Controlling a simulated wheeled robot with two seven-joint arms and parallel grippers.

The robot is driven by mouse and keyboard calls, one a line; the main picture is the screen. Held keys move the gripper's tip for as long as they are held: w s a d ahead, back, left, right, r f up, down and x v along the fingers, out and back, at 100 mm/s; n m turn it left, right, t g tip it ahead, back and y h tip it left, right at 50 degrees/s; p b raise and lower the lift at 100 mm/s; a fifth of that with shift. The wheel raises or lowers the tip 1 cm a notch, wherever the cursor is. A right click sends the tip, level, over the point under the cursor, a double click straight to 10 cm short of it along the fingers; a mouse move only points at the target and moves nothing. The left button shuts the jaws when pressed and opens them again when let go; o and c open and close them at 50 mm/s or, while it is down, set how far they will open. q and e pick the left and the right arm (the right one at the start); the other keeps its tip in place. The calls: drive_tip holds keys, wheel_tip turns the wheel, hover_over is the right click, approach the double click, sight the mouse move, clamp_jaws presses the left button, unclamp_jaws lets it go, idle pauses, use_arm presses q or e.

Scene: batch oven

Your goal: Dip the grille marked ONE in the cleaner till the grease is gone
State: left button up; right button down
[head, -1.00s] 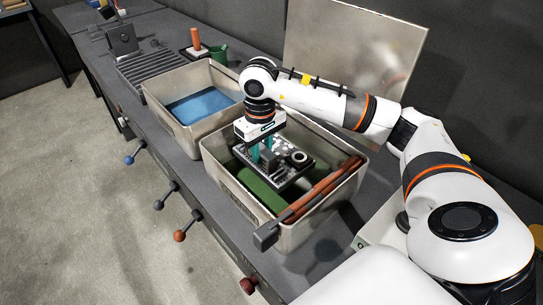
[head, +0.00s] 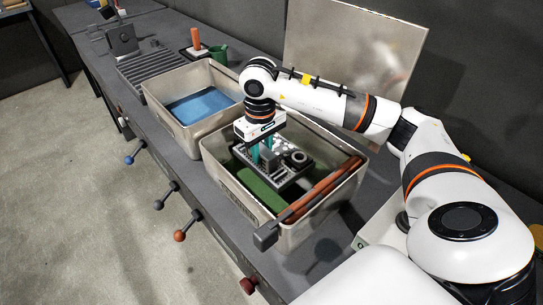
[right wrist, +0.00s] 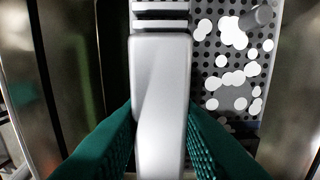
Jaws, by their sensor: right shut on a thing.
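My right gripper (head: 262,155) is shut on the handle of a dark perforated grille (head: 296,176), inside the near bin (head: 228,185). The grille is roughly level, low between the bin walls, over green liquid (head: 262,194). I cannot tell whether its underside touches the liquid. In the right wrist view, the green fingers (right wrist: 160,135) flank the pale grey handle (right wrist: 160,80). Pale round spots cover much of the perforated grille (right wrist: 204,62) there. A short round post stands on it. No mark ONE is readable. My left gripper is out of view.
A reddish-brown bar (head: 325,187) with a dark end block (head: 266,235) lies along the near bin's right side. A bin of blue liquid (head: 190,108) stands beyond. Behind are a slatted rack (head: 150,70), a green cup (head: 217,54) and an upright metal sheet (head: 350,55).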

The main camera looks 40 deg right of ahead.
drive_tip(key=shift+r, duration=0.1)
wheel_tip(320, 180, up, 16)
drive_tip(key=p, duration=0.8)
drive_tip(key=shift+p, duration=0.3)
